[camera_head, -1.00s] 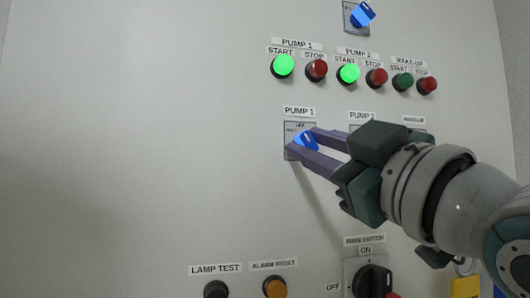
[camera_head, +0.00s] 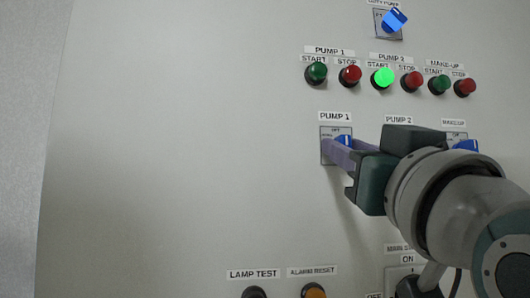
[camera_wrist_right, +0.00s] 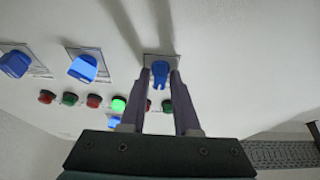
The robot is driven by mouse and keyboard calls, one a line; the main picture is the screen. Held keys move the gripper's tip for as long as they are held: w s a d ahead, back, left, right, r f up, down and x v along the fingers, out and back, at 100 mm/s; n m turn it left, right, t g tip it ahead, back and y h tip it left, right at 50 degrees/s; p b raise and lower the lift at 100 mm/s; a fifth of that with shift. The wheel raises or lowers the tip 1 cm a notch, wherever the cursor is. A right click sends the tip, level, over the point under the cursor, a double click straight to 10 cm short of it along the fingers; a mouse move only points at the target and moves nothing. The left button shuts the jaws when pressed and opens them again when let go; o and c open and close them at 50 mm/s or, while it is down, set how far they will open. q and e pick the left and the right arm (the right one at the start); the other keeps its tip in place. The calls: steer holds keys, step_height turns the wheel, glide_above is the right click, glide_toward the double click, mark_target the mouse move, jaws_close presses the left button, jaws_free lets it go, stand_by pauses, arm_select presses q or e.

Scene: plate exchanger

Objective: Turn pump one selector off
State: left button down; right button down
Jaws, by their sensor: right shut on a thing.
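The pump 1 selector is a blue knob (camera_head: 343,140) on a small grey plate under the PUMP 1 label (camera_head: 335,116). My right gripper (camera_head: 334,150) is shut on this knob, with its purple fingers on either side. The right wrist view also shows the knob (camera_wrist_right: 160,72) between the two fingertips (camera_wrist_right: 160,76). The fingers hide part of the knob and its plate in the head view, so its exact pointing is hard to read. The pump 1 start button (camera_head: 316,72) is dark green and unlit. My left gripper is not in view.
The pump 2 start button (camera_head: 382,78) glows green above. Red stop buttons (camera_head: 349,76) stand close by. The pump 2 selector (camera_wrist_right: 82,68) is beside the held knob. A blue duty selector (camera_head: 394,20) is at the top. The panel's left side is bare.

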stand_by(0.3)
steer(key=c, duration=0.8)
jaws_free()
steer(key=shift+f, duration=0.1)
steer(key=v, duration=1)
